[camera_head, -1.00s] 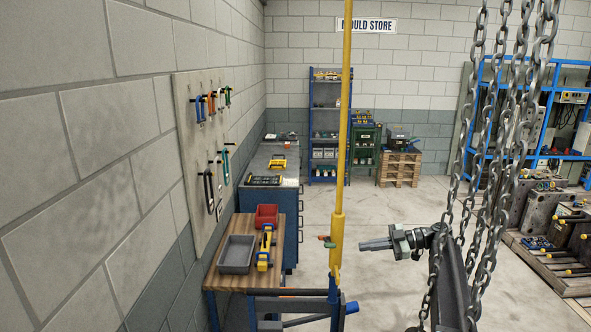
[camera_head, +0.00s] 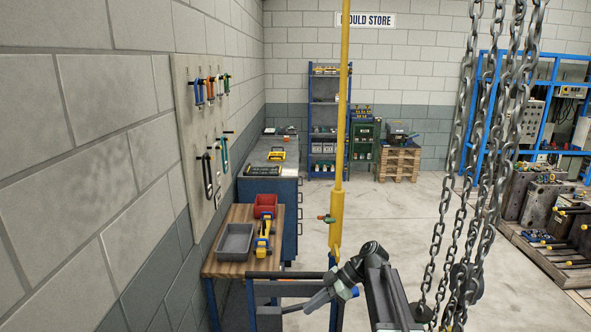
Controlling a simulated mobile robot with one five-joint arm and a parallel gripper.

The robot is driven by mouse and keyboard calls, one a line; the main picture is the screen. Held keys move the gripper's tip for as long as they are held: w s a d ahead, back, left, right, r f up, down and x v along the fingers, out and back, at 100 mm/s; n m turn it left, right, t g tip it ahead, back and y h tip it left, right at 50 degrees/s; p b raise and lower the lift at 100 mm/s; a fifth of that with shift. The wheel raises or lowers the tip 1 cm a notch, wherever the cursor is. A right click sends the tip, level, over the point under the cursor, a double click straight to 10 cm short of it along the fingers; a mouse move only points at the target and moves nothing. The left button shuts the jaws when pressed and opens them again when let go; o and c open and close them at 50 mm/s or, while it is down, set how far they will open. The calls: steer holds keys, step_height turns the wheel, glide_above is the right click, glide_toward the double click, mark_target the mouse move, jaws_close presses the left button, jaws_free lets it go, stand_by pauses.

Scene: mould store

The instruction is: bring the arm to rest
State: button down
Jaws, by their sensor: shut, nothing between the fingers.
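My gripper (camera_head: 316,302) is in the lower middle of the head view. Its grey fingers are together, with nothing between them, and point down and to the left. My dark arm (camera_head: 392,295) rises from the bottom edge, bends at an elbow and slopes down left to the gripper. The gripper overlaps the blue frame (camera_head: 266,290) at the front of the wooden bench in the picture. I cannot tell whether they touch.
Hanging chains (camera_head: 487,150) are close on the right. The wooden bench (camera_head: 218,266) on the left holds a grey tray (camera_head: 235,241) and a red bin (camera_head: 265,205). The floor (camera_head: 400,215) beyond is clear.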

steer(key=s+f+m+h+b, duration=0.1)
steer(key=s+f+m+h, duration=0.25)
steer(key=s+f, duration=0.3)
steer(key=s+d+f+m+h, duration=0.2)
steer(key=d+m+h, duration=0.1)
steer(key=d+m, duration=0.3)
steer(key=s+d+f+m+t+h, duration=0.1)
steer(key=s+d+m+h, duration=0.2)
steer(key=d+m, duration=0.3)
steer(key=m, duration=0.3)
steer(key=shift+s+f+t, duration=0.3)
steer(key=shift+s+f, duration=0.05)
